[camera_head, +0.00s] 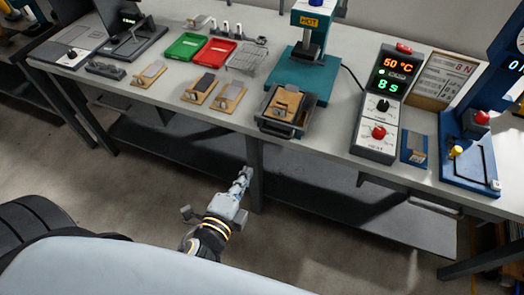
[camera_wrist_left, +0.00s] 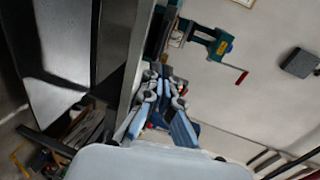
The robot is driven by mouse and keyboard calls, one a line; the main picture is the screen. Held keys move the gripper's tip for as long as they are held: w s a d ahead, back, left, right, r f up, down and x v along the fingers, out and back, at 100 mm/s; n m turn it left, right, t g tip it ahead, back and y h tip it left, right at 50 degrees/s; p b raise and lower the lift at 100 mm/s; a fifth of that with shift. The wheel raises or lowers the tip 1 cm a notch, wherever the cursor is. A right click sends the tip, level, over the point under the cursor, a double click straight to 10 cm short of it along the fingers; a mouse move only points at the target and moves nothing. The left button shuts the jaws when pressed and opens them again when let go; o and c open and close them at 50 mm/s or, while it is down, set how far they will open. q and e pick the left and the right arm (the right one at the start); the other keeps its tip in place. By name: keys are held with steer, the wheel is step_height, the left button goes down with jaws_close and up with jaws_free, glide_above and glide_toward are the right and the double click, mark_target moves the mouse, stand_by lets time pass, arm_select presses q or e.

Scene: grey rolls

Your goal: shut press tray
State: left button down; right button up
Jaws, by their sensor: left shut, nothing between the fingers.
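The press (camera_head: 295,65) is teal with a "HOT" label and stands at the back middle of the bench. Its dark tray (camera_head: 262,124) is pulled out in front of the teal base, towards the bench's front edge. A wooden block with a metal piece (camera_head: 284,102) lies in the tray. My left gripper (camera_head: 246,173) is shut and empty, in front of the bench and to the lower left of the tray, apart from it. In the left wrist view its fingers (camera_wrist_left: 158,76) point towards the bench edge; part of the teal press (camera_wrist_left: 213,40) shows beyond. My right gripper is out of view.
The bench (camera_head: 325,135) has green (camera_head: 186,46) and red (camera_head: 213,51) trays and several wooden blocks left of the press. A controller (camera_head: 376,130) reading 50 °C and a blue device (camera_head: 470,165) stand to the right. A lower shelf (camera_head: 160,145) runs under the bench.

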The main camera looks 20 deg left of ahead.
mark_target(286, 96)
arm_select(q)
steer(key=p+x, duration=0.3)
steer(key=x, duration=1.1)
steer(key=shift+w, duration=0.15)
steer(key=shift+r, duration=0.1)
steer(key=r+x, duration=0.1)
steer(key=x, duration=0.4)
steer(key=r+b+x, duration=0.1)
steer(key=x, duration=0.5)
steer(key=r+b+x, duration=0.1)
steer(key=x, duration=0.5)
steer(key=shift+w+d+r, duration=0.2)
steer(key=shift+w, duration=0.2)
steer(key=shift+r, duration=0.3)
steer(key=shift+w+r, duration=0.1)
